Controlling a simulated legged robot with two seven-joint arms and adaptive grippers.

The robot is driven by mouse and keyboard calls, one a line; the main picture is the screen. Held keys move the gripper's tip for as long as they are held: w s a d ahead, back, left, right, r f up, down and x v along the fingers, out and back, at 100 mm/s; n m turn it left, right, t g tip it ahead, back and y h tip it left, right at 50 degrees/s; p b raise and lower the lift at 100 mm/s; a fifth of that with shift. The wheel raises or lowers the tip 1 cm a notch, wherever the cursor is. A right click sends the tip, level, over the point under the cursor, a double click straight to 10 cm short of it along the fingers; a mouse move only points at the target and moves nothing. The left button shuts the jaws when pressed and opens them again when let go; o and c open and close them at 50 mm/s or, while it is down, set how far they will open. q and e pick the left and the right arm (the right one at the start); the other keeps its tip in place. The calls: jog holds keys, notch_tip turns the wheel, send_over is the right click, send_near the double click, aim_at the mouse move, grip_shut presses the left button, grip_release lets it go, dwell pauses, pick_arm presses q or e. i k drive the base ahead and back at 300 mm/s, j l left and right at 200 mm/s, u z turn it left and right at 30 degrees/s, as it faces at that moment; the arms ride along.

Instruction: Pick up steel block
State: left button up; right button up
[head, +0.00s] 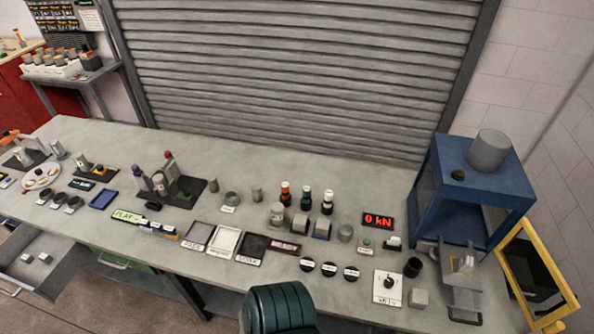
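Several small grey pieces that could be the steel block stand on the long grey workbench (150,135). A light grey cube (418,298) sits near the front edge at the right, beside a white dial box. Two more block-like grey pieces, the left one (300,223) and the right one (322,228), stand mid-bench in front of small bottles. I cannot tell from colour alone which piece is steel. I cannot make out either of my grippers in this view.
A blue press frame (437,185) and a yellow-framed panel (560,293) stand at the right. A red 0 kN display (378,220), labelled trays (224,241) and a dial box (387,287) crowd the bench. A drawer (45,262) is open at left. A dark green ribbed object (280,308) is front centre.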

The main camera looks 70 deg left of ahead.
aim_at(46, 258)
jog(key=k+u, duration=0.15)
jog(key=u, duration=4.35)
